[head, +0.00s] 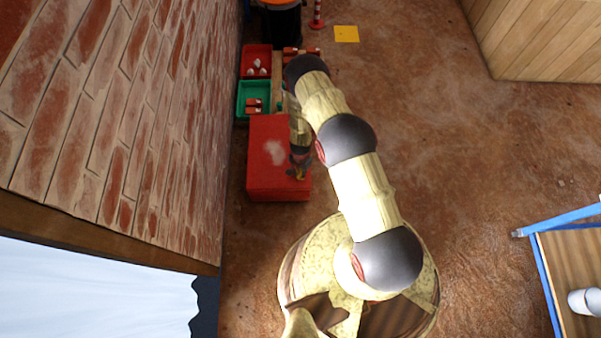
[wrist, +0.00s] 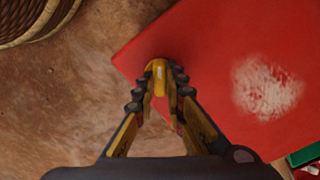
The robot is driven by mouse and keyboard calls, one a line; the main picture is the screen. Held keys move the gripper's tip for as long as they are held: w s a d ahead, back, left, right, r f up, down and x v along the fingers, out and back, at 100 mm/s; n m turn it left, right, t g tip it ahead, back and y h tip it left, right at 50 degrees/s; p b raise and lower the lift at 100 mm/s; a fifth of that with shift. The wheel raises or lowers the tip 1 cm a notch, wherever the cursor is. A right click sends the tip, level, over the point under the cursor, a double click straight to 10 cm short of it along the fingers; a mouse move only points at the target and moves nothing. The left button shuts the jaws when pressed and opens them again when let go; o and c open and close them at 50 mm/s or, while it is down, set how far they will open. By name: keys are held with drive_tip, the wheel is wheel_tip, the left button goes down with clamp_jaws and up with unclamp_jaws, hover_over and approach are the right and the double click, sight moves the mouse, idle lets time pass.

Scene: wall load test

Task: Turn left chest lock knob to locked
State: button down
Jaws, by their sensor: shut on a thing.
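The red chest (head: 281,185) stands on the floor beside the brick wall. Its flat red top, with a pale worn patch, fills much of the wrist view (wrist: 212,55). The lock knob (wrist: 159,70) shows in the wrist view as a small yellow piece near the chest's edge. My gripper (wrist: 160,85) is shut on the knob, one finger on each side of it. In the head view my gripper (head: 298,172) is over the near right part of the chest. The fingers partly hide the knob, and I cannot tell its turn angle.
A green bin (head: 241,100) and a red bin (head: 257,56) with small things in them stand beyond the chest. The brick wall (head: 120,110) rises close on the left. A blue-edged table (head: 555,290) is at the right. The floor between is open.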

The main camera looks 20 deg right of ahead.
sight(300, 174)
drive_tip(key=n, duration=0.6)
drive_tip(key=shift+n, duration=0.4)
idle(0.4)
drive_tip(key=c, duration=1.8)
unclamp_jaws()
drive_tip(key=shift+c, duration=0.2)
drive_tip(key=shift+r, duration=0.1)
wheel_tip(300, 174, up, 12)
